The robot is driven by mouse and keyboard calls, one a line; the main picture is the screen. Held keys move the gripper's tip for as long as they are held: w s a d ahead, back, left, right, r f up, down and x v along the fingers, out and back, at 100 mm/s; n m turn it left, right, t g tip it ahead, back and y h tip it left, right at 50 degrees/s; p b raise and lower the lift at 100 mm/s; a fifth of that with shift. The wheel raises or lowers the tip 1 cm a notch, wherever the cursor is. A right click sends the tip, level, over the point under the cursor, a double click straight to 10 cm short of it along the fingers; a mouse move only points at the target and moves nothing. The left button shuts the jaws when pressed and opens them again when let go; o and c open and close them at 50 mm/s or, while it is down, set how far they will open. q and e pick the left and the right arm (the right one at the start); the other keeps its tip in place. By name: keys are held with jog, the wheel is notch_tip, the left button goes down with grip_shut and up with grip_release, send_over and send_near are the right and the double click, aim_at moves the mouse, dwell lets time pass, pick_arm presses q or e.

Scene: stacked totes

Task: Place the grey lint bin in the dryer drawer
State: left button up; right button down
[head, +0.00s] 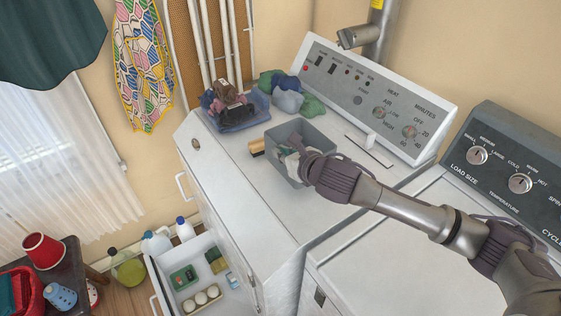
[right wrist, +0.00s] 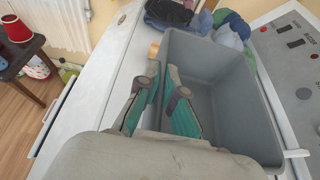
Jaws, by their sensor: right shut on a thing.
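The grey lint bin (head: 284,131) stands upright on top of the white dryer and looks empty in the right wrist view (right wrist: 232,75). My right gripper (head: 293,154) is shut on the bin's near side wall. In the right wrist view, its teal-padded fingers (right wrist: 162,103) straddle that wall, one inside and one outside. The dryer drawer (head: 231,293) is pulled open low at the dryer's front, below and left of the bin. It holds a green box, a tray of round white things and other small items. My left gripper is not in view.
A blue tray (head: 262,103) of dark cloths and a pile of coloured cloths (head: 288,100) lie behind the bin. A wooden brush (head: 257,148) is beside it. Bottles (head: 157,243) stand by the drawer. A dark stool (head: 75,275) with a red cup is at left.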

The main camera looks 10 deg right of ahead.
aim_at(281, 173)
jog(key=shift+w+a+f, duration=0.1)
jog(key=shift+f, duration=0.95)
jog(key=shift+w+a+f, duration=0.1)
jog(key=shift+f, duration=0.9)
jog(key=shift+f, duration=0.1)
jog(key=c, duration=1.7)
grip_release()
jog(key=shift+f, duration=0.1)
jog(key=o, duration=0.4)
